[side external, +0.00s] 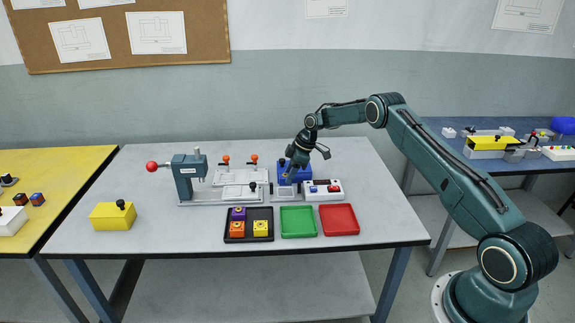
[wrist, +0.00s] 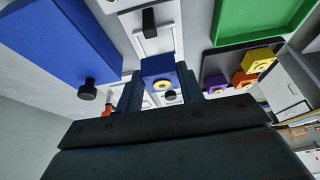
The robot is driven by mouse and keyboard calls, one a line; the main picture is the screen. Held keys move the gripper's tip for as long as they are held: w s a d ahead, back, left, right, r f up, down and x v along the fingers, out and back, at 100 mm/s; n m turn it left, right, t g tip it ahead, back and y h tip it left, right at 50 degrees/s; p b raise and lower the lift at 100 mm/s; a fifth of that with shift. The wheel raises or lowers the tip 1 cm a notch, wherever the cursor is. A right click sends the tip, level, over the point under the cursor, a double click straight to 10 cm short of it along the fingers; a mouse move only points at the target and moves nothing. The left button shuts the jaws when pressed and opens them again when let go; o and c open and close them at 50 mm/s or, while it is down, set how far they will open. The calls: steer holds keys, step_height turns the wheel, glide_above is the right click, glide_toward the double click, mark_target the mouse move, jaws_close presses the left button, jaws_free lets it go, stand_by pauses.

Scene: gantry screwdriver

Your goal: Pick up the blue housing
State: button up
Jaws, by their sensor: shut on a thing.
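The blue housing (wrist: 158,68) is a small blue block with a yellow ring on its face. In the wrist view it sits between the two fingers of my gripper (wrist: 160,88), which is shut on it. In the side view my gripper (side external: 291,174) hangs over the back of the table, in front of a larger blue box (side external: 305,174). The housing is hard to tell from that box there. A black tray (side external: 249,241) holds a purple housing (side external: 238,214), an orange housing (side external: 237,230) and a yellow housing (side external: 260,228); its back right spot is empty.
A green tray (side external: 299,234) and a red tray (side external: 339,232) lie right of the black tray. A teal press (side external: 187,178) and white fixtures (side external: 241,177) stand left of my gripper. A white control box (side external: 323,196) is close by. A yellow box (side external: 112,217) is at the left.

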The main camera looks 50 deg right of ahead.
step_height(320, 180, up, 16)
steer(key=shift+f, duration=0.25)
stand_by(0.8)
steer(key=shift+a, duration=0.15)
steer(key=s+a, duration=0.8)
steer(key=s, duration=0.4)
steer(key=shift+s+f, duration=0.15)
steer(key=shift+s, duration=0.25)
steer(key=shift+a+f, duration=0.1)
step_height(320, 180, down, 16)
steer(key=shift+r, duration=0.25)
stand_by(0.4)
